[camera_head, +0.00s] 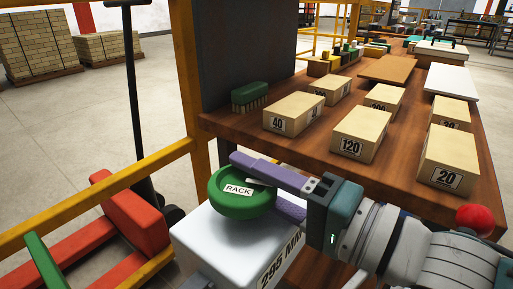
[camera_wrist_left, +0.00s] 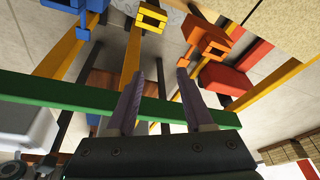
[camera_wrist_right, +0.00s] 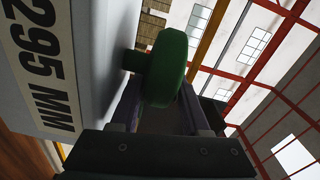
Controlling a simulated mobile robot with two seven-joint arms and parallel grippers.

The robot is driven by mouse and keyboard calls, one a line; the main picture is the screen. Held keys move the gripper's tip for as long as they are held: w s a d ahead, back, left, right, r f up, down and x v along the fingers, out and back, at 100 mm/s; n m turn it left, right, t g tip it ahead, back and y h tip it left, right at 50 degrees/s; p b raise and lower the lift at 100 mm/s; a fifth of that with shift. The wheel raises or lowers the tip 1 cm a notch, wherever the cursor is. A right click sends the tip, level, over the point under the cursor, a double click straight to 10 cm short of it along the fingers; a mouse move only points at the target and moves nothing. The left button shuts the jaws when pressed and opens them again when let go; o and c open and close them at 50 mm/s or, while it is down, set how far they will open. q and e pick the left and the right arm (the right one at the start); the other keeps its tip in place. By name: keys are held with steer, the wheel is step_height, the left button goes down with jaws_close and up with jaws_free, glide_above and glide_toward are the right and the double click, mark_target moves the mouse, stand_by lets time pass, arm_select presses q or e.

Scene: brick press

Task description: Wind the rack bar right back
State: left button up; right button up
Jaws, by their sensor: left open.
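The green handwheel (camera_head: 243,203) marked RACK lies flat on top of a white housing (camera_head: 215,245) marked 295 MM. My right gripper (camera_head: 266,187) is at the wheel, one finger over its top and the other at its rim's underside. In the right wrist view the wheel (camera_wrist_right: 165,68) sits between the fingers; whether they press on it is unclear. My left gripper (camera_wrist_left: 160,75) is open and empty in the left wrist view, with a green bar (camera_wrist_left: 65,99) across behind its fingers. It is outside the head view. I cannot make out the rack bar.
A wooden table (camera_head: 405,178) beyond the wheel holds several numbered tan blocks (camera_head: 360,135) and a green brush (camera_head: 249,97). A yellow rail (camera_head: 95,197) and a red pallet truck (camera_head: 130,212) stand at the left. A red ball (camera_head: 474,219) is near my right arm.

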steer(key=shift+o, duration=0.3)
steer(key=shift+d, duration=0.1)
steer(key=p+v, duration=0.1)
steer(key=v, duration=0.8)
steer(key=shift+s+d+p, duration=0.2)
steer(key=shift+d+p, duration=0.05)
steer(key=shift+p, duration=0.15)
